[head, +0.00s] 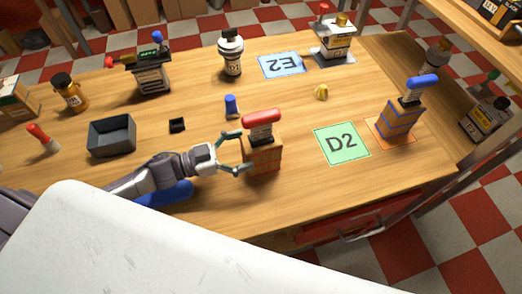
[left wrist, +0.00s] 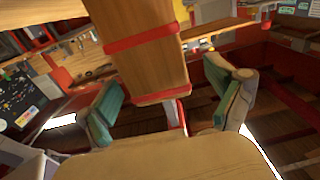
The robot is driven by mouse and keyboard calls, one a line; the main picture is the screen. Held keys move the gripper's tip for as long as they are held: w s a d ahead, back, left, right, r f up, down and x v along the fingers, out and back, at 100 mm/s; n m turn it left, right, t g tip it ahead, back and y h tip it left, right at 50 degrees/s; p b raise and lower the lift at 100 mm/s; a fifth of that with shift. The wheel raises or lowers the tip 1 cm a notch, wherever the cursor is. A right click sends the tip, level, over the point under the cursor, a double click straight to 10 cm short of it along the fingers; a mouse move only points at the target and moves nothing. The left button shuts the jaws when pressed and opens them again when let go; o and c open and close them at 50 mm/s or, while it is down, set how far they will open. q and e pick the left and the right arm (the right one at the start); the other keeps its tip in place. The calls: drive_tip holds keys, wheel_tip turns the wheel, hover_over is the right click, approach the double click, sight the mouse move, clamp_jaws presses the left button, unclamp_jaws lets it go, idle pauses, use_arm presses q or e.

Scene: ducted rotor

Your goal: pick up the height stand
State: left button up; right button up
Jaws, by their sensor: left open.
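A wooden block-shaped stand with a red rounded top and a dark labelled face (head: 262,157), which I take for the height stand, is upright near the table's front middle. In the left wrist view the wooden block with red bands (left wrist: 145,65) reaches in between the fingers. My left gripper (head: 240,152) is open at the left side of the stand, its two fingertips by the stand's edges. In the left wrist view its green-padded fingers stand wide apart, with gaps to the block. I cannot tell how far the stand is inside the jaws. My right gripper is not in view.
Right of the stand are a green D2 mat (head: 342,144) and a blue-topped stand (head: 398,119) on an orange mat. A small blue-capped piece (head: 231,106) stands close behind. A grey tray (head: 112,137) is to the left; a blue E2 mat (head: 282,65) is at the back.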

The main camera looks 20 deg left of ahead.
sight(261, 145)
use_arm(q)
drive_tip(key=p+x, duration=0.1)
drive_tip(key=x, duration=0.3)
drive_tip(key=shift+s+d, duration=0.1)
drive_tip(key=shift+s, duration=0.05)
drive_tip(key=shift+w+d+f, duration=0.15)
drive_tip(key=shift+w+d, duration=0.1)
drive_tip(key=shift+d, duration=0.2)
drive_tip(key=c, duration=1.5)
